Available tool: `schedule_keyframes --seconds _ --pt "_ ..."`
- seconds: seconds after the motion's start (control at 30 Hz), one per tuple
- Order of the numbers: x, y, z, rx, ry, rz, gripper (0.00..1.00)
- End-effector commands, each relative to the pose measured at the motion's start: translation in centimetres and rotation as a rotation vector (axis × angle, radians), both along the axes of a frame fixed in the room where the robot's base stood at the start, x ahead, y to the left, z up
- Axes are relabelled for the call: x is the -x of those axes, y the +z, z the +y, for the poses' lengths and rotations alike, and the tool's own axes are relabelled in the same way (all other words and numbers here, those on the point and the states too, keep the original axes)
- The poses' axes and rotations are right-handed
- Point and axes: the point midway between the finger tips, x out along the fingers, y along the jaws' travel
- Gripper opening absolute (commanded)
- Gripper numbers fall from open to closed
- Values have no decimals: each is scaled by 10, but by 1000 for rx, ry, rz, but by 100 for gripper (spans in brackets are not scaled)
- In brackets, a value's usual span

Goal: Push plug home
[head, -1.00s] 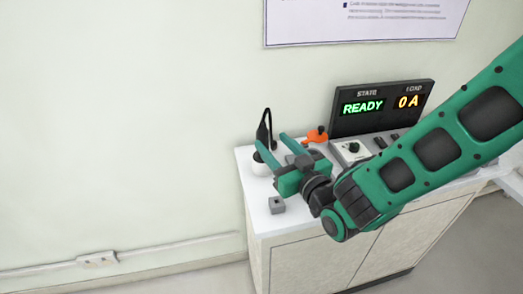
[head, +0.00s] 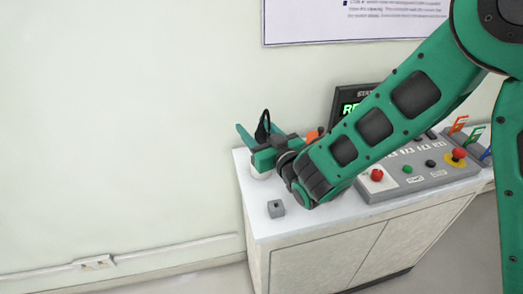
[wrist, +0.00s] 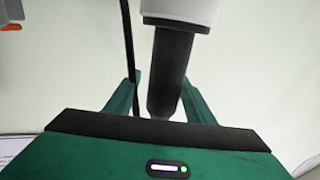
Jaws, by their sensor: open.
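The plug shows in the wrist view as a black cylinder (wrist: 170,75) joined to a white round body (wrist: 185,12), probably its socket. A thin black cable (wrist: 129,50) runs on its left. In the head view the dark looped cable (head: 263,122) rises behind my gripper (head: 257,130), and the white round body (head: 260,175) is mostly hidden below it. My gripper is open, its two green fingers on either side of the black cylinder in the wrist view (wrist: 162,80). I cannot tell whether either finger touches it.
A control panel (head: 405,182) with several buttons stands on the white bench to the right. My arm partly covers the display (head: 350,98). An orange part (head: 312,135) sits just right of my gripper.

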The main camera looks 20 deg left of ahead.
Motion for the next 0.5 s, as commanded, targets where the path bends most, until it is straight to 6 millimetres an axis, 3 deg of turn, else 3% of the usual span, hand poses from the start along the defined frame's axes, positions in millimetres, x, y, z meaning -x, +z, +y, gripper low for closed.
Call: schedule_keyframes --seconds 0.2,0.27,0.4,0.5 --pt "-5 0 -5 1 -10 1 49" --pt "-6 0 -7 0 -12 0 37" --pt "-7 0 -9 0 -14 0 4" --pt "-8 0 -10 0 -16 0 0"
